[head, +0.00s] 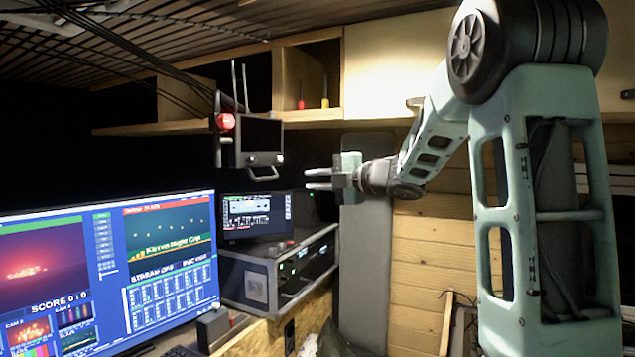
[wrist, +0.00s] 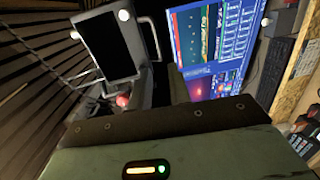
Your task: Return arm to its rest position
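My arm reaches in from the right in the head view, bent at a high elbow. My gripper (head: 318,179) is held in mid-air, pointing left. Its two fingers show apart with a gap between them, and nothing is seen between them. It is to the right of a hanging monitor unit (head: 259,140) and above a rack case (head: 283,268), apart from both.
A large lit screen (head: 110,265) stands at lower left; it also shows in the wrist view (wrist: 212,50). A small monitor (head: 257,216) sits on the rack case. A wooden shelf (head: 310,114) with a cabinet (head: 400,62) runs above. Cables hang at upper left.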

